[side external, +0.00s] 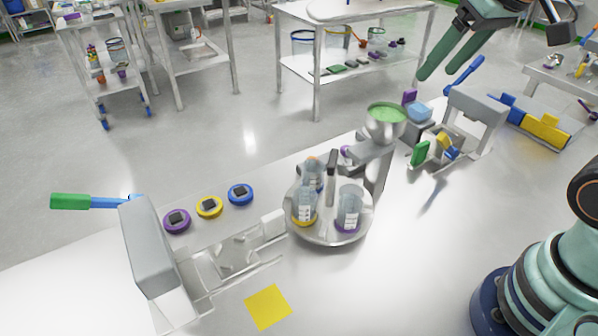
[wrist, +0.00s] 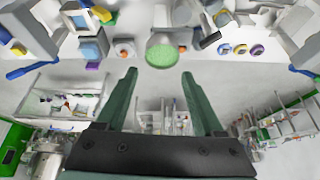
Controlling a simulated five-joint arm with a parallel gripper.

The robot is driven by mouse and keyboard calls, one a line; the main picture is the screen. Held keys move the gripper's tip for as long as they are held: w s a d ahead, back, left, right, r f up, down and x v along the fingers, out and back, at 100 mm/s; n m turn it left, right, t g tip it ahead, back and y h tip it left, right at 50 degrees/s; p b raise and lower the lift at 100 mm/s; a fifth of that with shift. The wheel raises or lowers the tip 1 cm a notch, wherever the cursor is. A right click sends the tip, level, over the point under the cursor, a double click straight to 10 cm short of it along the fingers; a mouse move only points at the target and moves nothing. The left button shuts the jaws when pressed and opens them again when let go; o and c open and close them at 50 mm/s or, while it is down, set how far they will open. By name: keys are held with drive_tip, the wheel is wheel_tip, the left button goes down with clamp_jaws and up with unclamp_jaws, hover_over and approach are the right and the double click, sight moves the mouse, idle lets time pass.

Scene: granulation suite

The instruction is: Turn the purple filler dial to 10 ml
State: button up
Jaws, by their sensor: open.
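A purple dial (side external: 177,221) with a dark raised grip stands at the left end of a row of three dials on the white bench. A yellow dial (side external: 209,207) and a blue dial (side external: 240,194) stand beside it. In the wrist view the purple dial (wrist: 257,50) is at the upper right. Its scale and setting are too small to read. My gripper (side external: 438,74) is open and empty, high above the back right of the bench, far from the dials. Its two green fingers (wrist: 159,74) are spread apart in the wrist view, with nothing between them.
A round turntable (side external: 330,238) holding several bottles stands right of the dials, with a green-filled hopper (side external: 387,113) behind it. A grey press with a green-handled lever (side external: 70,201) stands left of the dials. A yellow square (side external: 268,307) lies on clear bench in front.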

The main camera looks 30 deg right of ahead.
drive_tip(key=w+f+m+g, duration=0.1)
drive_tip(key=w+m+g, duration=0.4)
drive_tip(key=w+m, duration=0.95)
drive_tip(key=w+f+n, duration=0.1)
drive_tip(key=f, duration=0.7)
drive_tip(key=w+f+n, duration=0.2)
drive_tip(key=f, duration=0.7)
drive_tip(key=w+f+n, duration=0.1)
drive_tip(key=f, duration=0.8)
drive_tip(key=shift+w+f+n, duration=0.1)
drive_tip(key=shift+w+n, duration=0.15)
